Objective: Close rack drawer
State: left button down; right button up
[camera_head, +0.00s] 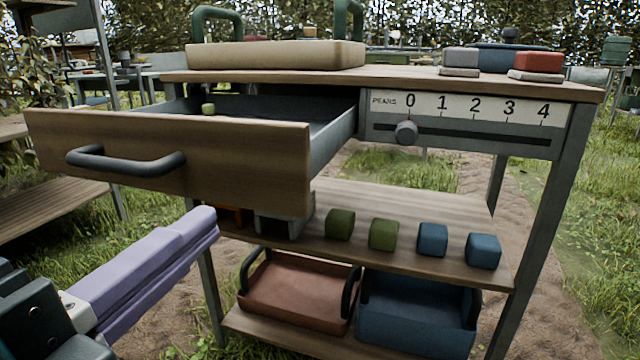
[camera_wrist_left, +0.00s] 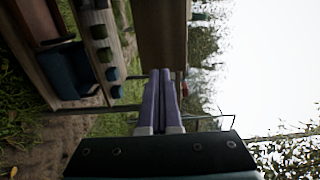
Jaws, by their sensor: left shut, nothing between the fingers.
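The rack drawer (camera_head: 240,150) is pulled far out of the rack (camera_head: 590,95) under its top board, with its wooden front toward me. A dark bar handle (camera_head: 125,162) is on the drawer front. A small green block (camera_head: 208,109) lies inside near the front panel. My left gripper (camera_head: 208,220), with long purple fingers, is shut and empty below the drawer front, right of and lower than the handle. The fingers (camera_wrist_left: 165,75) also show together in the left wrist view. Any contact with the drawer is unclear. My right gripper is not in view.
Green and blue cubes (camera_head: 384,235) stand on the middle shelf. A red crate (camera_head: 300,292) and a blue crate (camera_head: 415,315) sit below. A beige slab (camera_head: 275,55) lies on top. A slider knob (camera_head: 406,132) is at 0. Grass lies around the rack.

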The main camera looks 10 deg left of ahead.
aim_at(266, 177)
pick_arm(q)
jog(key=w, duration=0.5)
jog(key=w+b, duration=0.1)
jog(key=w, duration=0.2)
jog(key=shift+d, duration=0.3)
jog(key=shift+w, duration=0.1)
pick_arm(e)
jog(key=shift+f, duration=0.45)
